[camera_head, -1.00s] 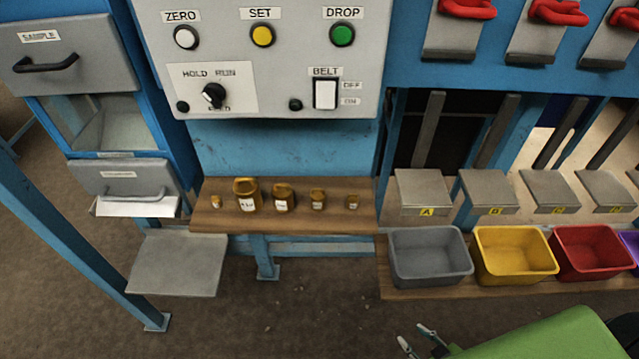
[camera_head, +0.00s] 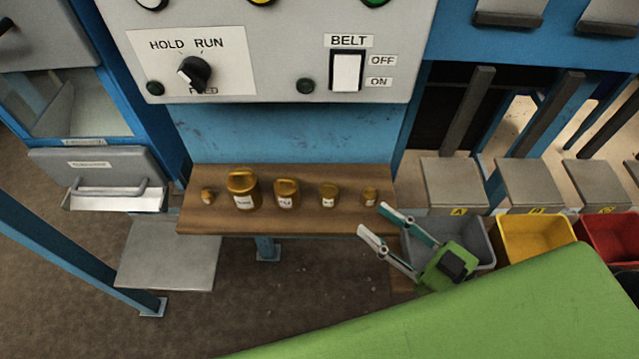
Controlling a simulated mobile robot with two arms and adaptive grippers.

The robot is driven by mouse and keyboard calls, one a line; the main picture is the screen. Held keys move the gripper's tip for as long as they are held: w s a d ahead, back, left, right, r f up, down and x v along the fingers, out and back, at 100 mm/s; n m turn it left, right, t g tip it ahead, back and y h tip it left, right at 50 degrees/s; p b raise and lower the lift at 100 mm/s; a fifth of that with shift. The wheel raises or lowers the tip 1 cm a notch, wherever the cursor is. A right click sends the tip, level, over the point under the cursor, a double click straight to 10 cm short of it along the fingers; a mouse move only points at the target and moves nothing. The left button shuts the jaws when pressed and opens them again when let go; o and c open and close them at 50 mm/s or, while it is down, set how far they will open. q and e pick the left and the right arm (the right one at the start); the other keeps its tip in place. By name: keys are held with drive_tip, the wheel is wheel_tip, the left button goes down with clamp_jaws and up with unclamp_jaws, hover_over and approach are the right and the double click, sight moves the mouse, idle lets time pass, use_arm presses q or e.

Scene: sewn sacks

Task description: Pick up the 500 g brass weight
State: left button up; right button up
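Several brass weights with small white labels stand in a row on a wooden shelf (camera_head: 300,220). The largest weight (camera_head: 242,188) is second from the left, with a slightly smaller weight (camera_head: 286,193) to its right. Further right are a smaller weight (camera_head: 328,195) and a small weight (camera_head: 369,197). A tiny weight (camera_head: 208,196) stands at the left end. The labels are too blurred to tell surely which is the 500 g one. My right gripper (camera_head: 371,218) is open and empty, its fingertips pointing left near the shelf's right end. My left gripper is out of view.
A grey bin (camera_head: 480,245) is partly behind my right gripper; yellow (camera_head: 530,240) and red (camera_head: 606,232) bins stand further right. The control panel (camera_head: 280,90) overhangs behind the shelf. A grey plate (camera_head: 168,255) is at the left. Open floor lies before the shelf.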

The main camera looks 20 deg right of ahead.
sight(336, 195)
drive_tip(key=shift+x, duration=0.95)
drive_tip(key=x, duration=0.5)
drive_tip(key=shift+r, duration=0.1)
drive_tip(key=shift+w+a+p, duration=0.2)
drive_tip(key=shift+w+p, duration=0.05)
drive_tip(key=shift+p, duration=0.05)
drive_tip(key=shift+w+a, duration=0.35)
drive_tip(key=shift+w, duration=0.2)
drive_tip(key=x, duration=0.2)
drive_tip(key=p+x, duration=0.1)
drive_tip(key=shift+w+a+f, duration=0.15)
drive_tip(key=shift+a+f, duration=0.1)
drive_tip(key=shift+f, duration=0.05)
drive_tip(key=shift+w+a+f, duration=0.1)
drive_tip(key=shift+w+a, duration=0.1)
drive_tip(key=shift+w, duration=0.1)
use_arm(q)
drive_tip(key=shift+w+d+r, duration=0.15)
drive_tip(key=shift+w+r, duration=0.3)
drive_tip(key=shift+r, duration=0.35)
